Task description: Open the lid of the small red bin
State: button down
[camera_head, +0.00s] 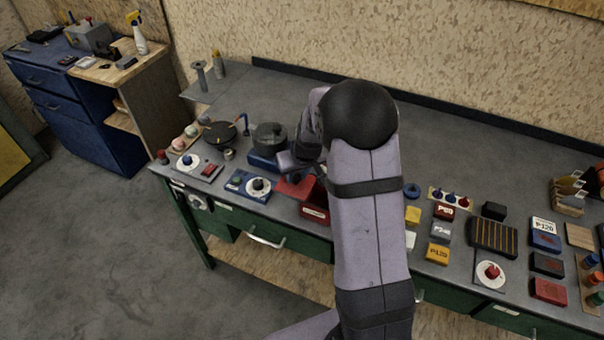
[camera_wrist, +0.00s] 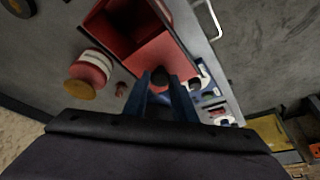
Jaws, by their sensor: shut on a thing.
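The small red bin (camera_head: 315,213) stands near the front edge of the bench, just left of my arm. Its dark inside shows from above, and the wrist view looks into the open bin (camera_wrist: 104,32). Its red lid (camera_head: 291,187) lies out to the left of the opening; the lid (camera_wrist: 158,58) also shows in the wrist view in front of my fingers. My gripper (camera_wrist: 163,82) is shut on a dark knob (camera_wrist: 160,74) at the lid's outer end. In the head view my gripper (camera_head: 288,166) is partly hidden by my wrist.
A dark pot (camera_head: 269,136) on a blue base stands behind the lid. A blue box with a dial (camera_head: 249,185) is to the left. A red and white jar (camera_wrist: 92,68) stands beside the bin. Blocks and a striped pad (camera_head: 493,237) fill the right front; the bench's back right is clear.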

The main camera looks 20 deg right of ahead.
aim_at(301, 192)
jog(key=c, duration=1.5)
grip_release()
jog(key=shift+o, duration=0.2)
jog(key=b+v, duration=0.2)
jog(key=v, duration=0.5)
jog(key=shift+r, duration=0.15)
jog(key=shift+s, duration=0.15)
jog(key=s+a+f+m+g, duration=0.1)
jog(key=s+f+g, duration=0.15)
jog(key=s, duration=0.55)
jog(key=s+a+f+m+g, duration=0.15)
jog(key=s+f, duration=0.25)
jog(key=s, duration=0.4)
jog(key=s+a+r+n, duration=0.2)
jog(key=s+a, duration=0.3)
jog(key=s, duration=0.3)
jog(key=shift+s+a+r, duration=0.15)
jog(key=shift+s+r, duration=0.1)
jog(key=shift+s, duration=0.15)
